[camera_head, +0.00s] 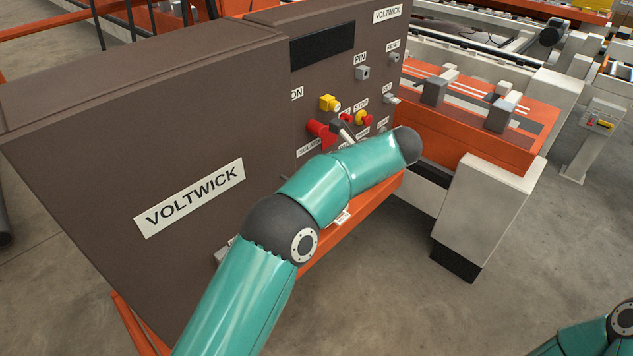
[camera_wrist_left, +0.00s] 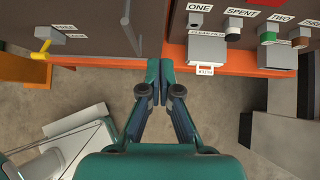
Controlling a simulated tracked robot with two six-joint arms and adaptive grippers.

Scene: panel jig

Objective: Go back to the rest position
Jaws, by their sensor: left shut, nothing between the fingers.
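My left arm reaches up across the front of the brown VOLTWICK panel (camera_head: 110,130) in the head view. My left gripper (camera_wrist_left: 158,82) shows in the left wrist view, shut and empty, with its fingertips close to the orange rail (camera_wrist_left: 110,53) at the panel's lower edge. I cannot tell whether they touch it. In the head view the arm hides most of this gripper. Only a piece of my right arm shows at the bottom right corner of the head view, and its gripper is out of frame.
The panel bears a yellow knob (camera_head: 329,102), a red handle (camera_head: 320,130) and several small controls. A white FILTER piece (camera_wrist_left: 207,69) and a grey rod (camera_wrist_left: 127,28) stand near the left fingers. An orange bench (camera_head: 480,110) stands to the right. Concrete floor lies open in front.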

